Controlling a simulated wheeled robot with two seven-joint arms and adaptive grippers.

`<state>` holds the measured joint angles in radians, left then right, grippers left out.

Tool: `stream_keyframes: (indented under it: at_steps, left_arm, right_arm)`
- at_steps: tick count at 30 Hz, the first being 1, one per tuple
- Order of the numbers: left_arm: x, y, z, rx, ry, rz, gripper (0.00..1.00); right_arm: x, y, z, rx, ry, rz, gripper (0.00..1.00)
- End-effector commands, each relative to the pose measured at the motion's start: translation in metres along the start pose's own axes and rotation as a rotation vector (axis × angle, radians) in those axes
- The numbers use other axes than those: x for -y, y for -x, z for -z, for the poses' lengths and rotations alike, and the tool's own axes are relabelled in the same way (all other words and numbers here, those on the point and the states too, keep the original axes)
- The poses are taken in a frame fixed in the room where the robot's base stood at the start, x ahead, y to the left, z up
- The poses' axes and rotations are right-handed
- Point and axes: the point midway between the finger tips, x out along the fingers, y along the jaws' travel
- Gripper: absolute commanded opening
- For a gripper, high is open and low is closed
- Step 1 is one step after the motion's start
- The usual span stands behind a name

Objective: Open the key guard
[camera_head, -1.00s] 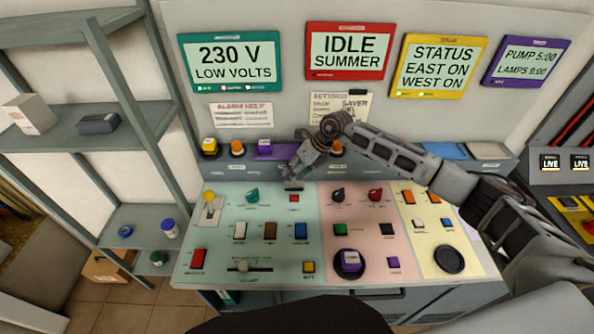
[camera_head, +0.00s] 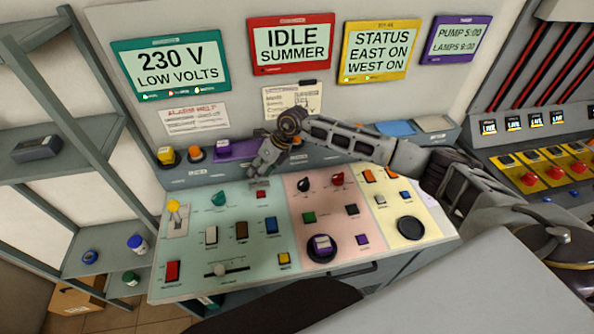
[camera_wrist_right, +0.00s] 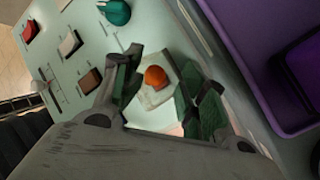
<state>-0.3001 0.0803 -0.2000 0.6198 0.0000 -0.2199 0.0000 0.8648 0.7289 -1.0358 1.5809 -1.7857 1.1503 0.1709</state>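I cannot make out a key guard for certain. A small red switch (camera_head: 261,194) sits below a small grey plate (camera_head: 259,183) on the green panel. My right gripper (camera_head: 262,170) is just above this plate and points down. In the right wrist view, the open fingers (camera_wrist_right: 165,72) stand on either side of an orange-red knob (camera_wrist_right: 156,77) on a pale plate (camera_wrist_right: 150,97), which looks like the same spot. I cannot tell whether a finger touches it. Nothing is held. My left gripper is not in view.
A teal knob (camera_head: 218,198) and a yellow-topped lever (camera_head: 174,207) lie to the left. White (camera_head: 211,235), brown (camera_head: 241,230) and blue (camera_head: 270,225) rockers are below. A black knob (camera_head: 305,184) is to the right.

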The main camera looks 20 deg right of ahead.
Motion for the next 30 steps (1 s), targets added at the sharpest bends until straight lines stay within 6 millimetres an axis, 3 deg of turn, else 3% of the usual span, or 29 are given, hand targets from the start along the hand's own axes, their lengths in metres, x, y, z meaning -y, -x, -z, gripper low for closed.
stream_keyframes:
  at_steps: [5,30]
  left_arm:
    - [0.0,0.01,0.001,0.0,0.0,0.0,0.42]
    - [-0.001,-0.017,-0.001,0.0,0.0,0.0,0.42]
  right_arm:
    - [-0.005,0.004,0.003,0.002,0.002,-0.001,0.42]
    - [-0.004,0.104,0.004,0.003,0.002,-0.001,0.42]
